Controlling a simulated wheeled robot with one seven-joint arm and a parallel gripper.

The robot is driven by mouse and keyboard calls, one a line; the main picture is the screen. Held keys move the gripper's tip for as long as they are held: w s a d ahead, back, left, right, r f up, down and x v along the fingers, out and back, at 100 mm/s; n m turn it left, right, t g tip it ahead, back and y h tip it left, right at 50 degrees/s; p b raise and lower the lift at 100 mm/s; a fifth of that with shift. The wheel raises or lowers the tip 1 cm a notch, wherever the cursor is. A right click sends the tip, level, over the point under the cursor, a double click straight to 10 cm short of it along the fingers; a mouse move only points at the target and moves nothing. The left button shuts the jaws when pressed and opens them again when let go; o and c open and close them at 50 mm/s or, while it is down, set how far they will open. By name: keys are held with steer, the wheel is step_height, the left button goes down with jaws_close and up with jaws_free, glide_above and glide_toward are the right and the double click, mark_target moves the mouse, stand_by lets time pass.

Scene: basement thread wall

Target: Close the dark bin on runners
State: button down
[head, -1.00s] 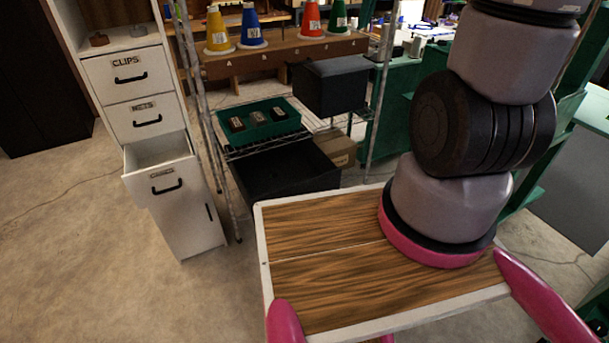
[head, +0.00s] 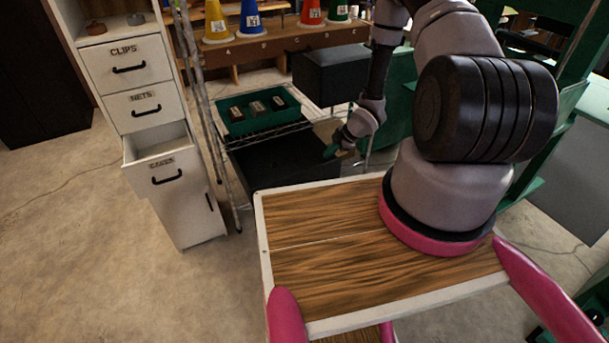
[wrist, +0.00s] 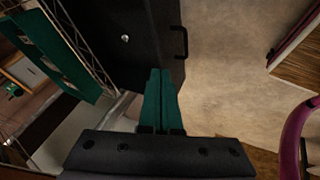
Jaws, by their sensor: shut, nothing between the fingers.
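The dark bin (head: 268,168) is a wide black open box, low under the wire shelf (head: 300,123) in the head view. It sticks out from under the shelf toward my base. In the wrist view the bin (wrist: 150,25) shows as a dark area with a black bar handle (wrist: 183,42) on its front side. My gripper (head: 331,152) is at the right end of the bin in the head view, with green fingers shut and empty. In the wrist view the fingertips (wrist: 160,72) overlap the bin's near end, left of the handle; I cannot tell whether they touch.
A green tray (head: 258,112) with several small dark items rests on the wire shelf. My wooden deck fills the foreground. Floor between cabinet and deck is clear.

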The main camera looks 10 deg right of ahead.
steer(key=s+a+f+n+y, duration=0.1)
steer(key=s+a+f, duration=0.2)
steer(key=s+f, duration=0.15)
glide_toward(298, 179)
step_height(298, 179, down, 4)
steer(key=s+a, duration=0.1)
steer(key=s, duration=0.1)
steer(key=shift+w+a, duration=0.25)
steer(key=shift+w, duration=0.4)
steer(key=shift+w+a, duration=0.2)
steer(key=shift+w, duration=0.4)
steer(key=shift+w+a, duration=0.25)
steer(key=shift+w, duration=0.4)
steer(key=shift+w, duration=0.1)
